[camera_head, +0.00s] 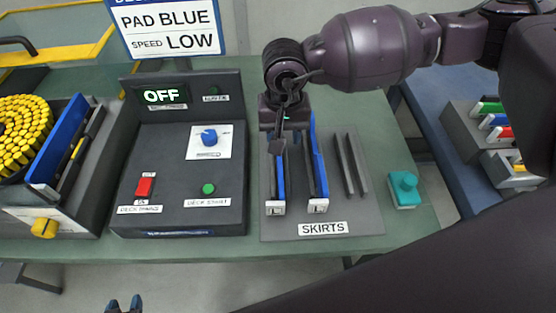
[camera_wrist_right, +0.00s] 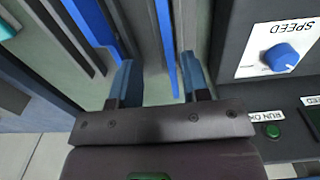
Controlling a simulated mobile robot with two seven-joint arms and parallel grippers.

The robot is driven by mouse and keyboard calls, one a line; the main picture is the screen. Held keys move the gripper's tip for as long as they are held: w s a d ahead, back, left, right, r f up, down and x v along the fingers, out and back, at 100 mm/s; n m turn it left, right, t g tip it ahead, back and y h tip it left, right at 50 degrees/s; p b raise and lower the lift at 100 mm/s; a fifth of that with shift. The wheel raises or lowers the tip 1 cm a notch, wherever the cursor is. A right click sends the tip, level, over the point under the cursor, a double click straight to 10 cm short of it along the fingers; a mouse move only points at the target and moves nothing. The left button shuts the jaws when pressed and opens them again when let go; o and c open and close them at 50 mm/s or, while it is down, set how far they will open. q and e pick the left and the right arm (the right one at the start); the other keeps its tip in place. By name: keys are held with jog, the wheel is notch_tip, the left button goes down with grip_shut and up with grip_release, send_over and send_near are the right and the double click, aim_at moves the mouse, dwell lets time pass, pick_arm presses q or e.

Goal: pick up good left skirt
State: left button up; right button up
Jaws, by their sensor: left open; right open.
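Two blue skirts with white end blocks stand in slots of the grey rack labelled SKIRTS (camera_head: 350,222). The left skirt (camera_head: 280,180) is partly hidden by my right gripper (camera_head: 281,140); the right skirt (camera_head: 319,165) stands beside it. I cannot tell which is good. In the right wrist view, my right gripper (camera_wrist_right: 156,78) is open, with the left skirt (camera_wrist_right: 165,45) lying between its blue fingertips as seen from above. Whether it touches them is unclear. The right skirt (camera_wrist_right: 92,20) is outside the fingers. My left gripper (camera_head: 125,304) is open and empty at the bottom edge.
A dark control box (camera_head: 180,170) with a blue speed knob (camera_head: 209,137) stands left of the rack; its display reads OFF. A teal button block (camera_head: 404,190) sits right of the rack. A bin with yellow parts (camera_head: 20,130) is far left. A sign (camera_head: 168,28) reads PAD BLUE, SPEED LOW.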

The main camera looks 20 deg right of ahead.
jog(key=shift+w+a+f, duration=0.1)
jog(key=shift+f, duration=1.3)
jog(key=shift+w+a+f, duration=0.15)
jog(key=shift+f, duration=1.3)
jog(key=shift+w+a+f, duration=0.1)
jog(key=shift+f, duration=1.3)
grip_shut()
jog(key=shift+r, duration=0.1)
